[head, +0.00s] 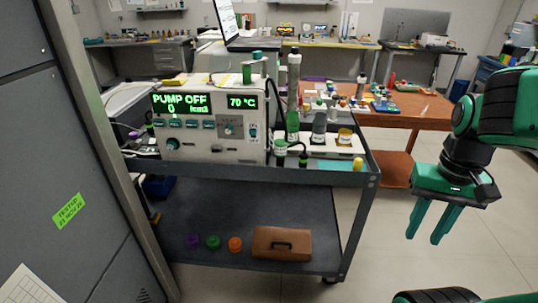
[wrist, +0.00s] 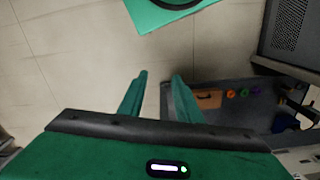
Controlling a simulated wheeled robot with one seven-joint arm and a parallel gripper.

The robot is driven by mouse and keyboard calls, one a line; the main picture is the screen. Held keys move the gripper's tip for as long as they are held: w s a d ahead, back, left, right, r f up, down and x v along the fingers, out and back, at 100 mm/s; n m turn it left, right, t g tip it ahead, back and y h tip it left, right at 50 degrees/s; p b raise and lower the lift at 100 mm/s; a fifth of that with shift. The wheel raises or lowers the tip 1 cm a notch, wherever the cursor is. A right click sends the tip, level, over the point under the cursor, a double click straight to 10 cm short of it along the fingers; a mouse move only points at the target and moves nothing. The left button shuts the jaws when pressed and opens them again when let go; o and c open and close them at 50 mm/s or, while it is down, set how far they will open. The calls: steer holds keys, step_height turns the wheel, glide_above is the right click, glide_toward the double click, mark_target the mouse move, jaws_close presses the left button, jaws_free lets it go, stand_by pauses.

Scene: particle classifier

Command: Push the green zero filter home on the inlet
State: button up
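A green upright cylinder (head: 247,72) stands on top of the instrument (head: 205,130), near its right end. Another green cylinder (head: 293,124) stands at the cart's right side, below a tall grey column (head: 294,75). I cannot tell which is the zero filter, nor make out the inlet or how any filter is seated. My gripper (head: 426,240) is at the right of the head view, well apart from the cart, pointing down. Its two fingers are apart and empty; they also show in the wrist view (wrist: 158,78).
The instrument reads PUMP OFF and 70 °C. The cart's lower shelf (head: 200,270) holds purple, green and orange round pieces and a brown case (head: 282,243). A grey cabinet (head: 60,150) borders the left. An orange-brown table (head: 400,118) is behind. Bare floor lies right of the cart.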

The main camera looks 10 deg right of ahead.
steer(key=o, duration=0.4)
steer(key=shift+o, duration=1.4)
steer(key=shift+s+r, duration=0.15)
steer(key=shift+s, duration=0.25)
steer(key=w+a+f+n+t+y, duration=0.1)
steer(key=w+a+f+n+y, duration=0.1)
steer(key=w+a+f+n, duration=0.45)
steer(key=w+a+f+n+t+y, duration=0.15)
steer(key=w+a+f+n, duration=0.25)
steer(key=w+f+n, duration=0.5)
steer(key=w+a+f+t+y, duration=0.3)
steer(key=w+a+y, duration=0.2)
steer(key=w+a, duration=0.5)
steer(key=m+t+h, duration=0.2)
steer(key=m+t, duration=0.3)
steer(key=t, duration=0.7)
glide_toward(285, 146)
steer(key=a+r, duration=0.1)
steer(key=shift+g, duration=0.25)
steer(key=x, duration=0.6)
steer(key=shift+w+d+r, duration=0.1)
steer(key=shift+d+f+x, duration=0.1)
steer(key=shift+f+x, duration=0.05)
steer(key=shift+x, duration=0.75)
steer(key=shift+d+f+x, duration=0.1)
steer(key=shift+d+x, duration=0.05)
steer(key=shift+x, duration=0.75)
steer(key=shift+d+f+x, duration=0.1)
steer(key=shift+f+x, duration=0.05)
steer(key=shift+x, duration=0.75)
